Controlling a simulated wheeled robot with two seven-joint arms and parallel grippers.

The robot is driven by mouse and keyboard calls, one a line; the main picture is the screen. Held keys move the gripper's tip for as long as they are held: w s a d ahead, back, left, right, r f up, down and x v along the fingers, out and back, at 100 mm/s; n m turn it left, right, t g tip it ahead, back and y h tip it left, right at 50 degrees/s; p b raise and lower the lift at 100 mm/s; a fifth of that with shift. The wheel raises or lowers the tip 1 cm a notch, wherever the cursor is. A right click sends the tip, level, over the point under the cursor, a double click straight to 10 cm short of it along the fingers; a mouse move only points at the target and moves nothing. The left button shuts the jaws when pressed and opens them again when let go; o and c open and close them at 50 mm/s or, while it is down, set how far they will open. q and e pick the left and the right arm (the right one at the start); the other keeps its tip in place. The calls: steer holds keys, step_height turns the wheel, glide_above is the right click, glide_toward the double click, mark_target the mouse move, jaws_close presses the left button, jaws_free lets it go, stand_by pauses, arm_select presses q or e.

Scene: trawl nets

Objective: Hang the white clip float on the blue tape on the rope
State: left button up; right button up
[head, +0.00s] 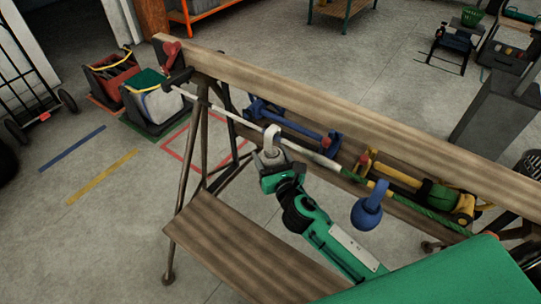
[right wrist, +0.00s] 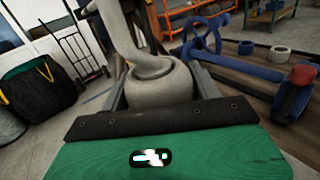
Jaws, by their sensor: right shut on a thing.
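The white clip float (head: 272,139) has a round ball with a hook rising from it. My right gripper (head: 270,163) is shut on its ball, with the hook upward. In the right wrist view the grey-white ball (right wrist: 158,84) sits between the fingers (right wrist: 160,95). The hook overlaps the pale rope (head: 225,112) in the head view; I cannot tell whether it is around the rope or in front of it. The rope slopes down to the right and turns green there. I cannot clearly make out the blue tape on it. My left gripper is not in view.
A blue clip float (head: 367,211) hangs farther right along the rope. Behind the rope, a wooden beam (head: 330,100) carries a red cleat (head: 171,50). A blue tool (head: 290,127) and a yellow-green tool (head: 430,193) lie on the shelf. A wooden bench plank (head: 235,250) lies below.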

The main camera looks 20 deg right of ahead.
steer(key=shift+f, duration=0.1)
steer(key=o, duration=1.1)
arm_select(q)
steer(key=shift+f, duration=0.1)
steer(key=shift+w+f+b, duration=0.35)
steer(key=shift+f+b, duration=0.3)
steer(key=shift+b, duration=0.1)
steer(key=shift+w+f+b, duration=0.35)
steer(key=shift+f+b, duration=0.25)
steer(key=shift+b, duration=0.15)
arm_select(e)
steer(key=shift+s+d, duration=0.15)
steer(key=shift+s, duration=2.15)
steer(key=shift+s+d, duration=0.2)
steer(key=shift+s, duration=2.05)
steer(key=shift+s+d, duration=0.15)
steer(key=shift+s, duration=2.15)
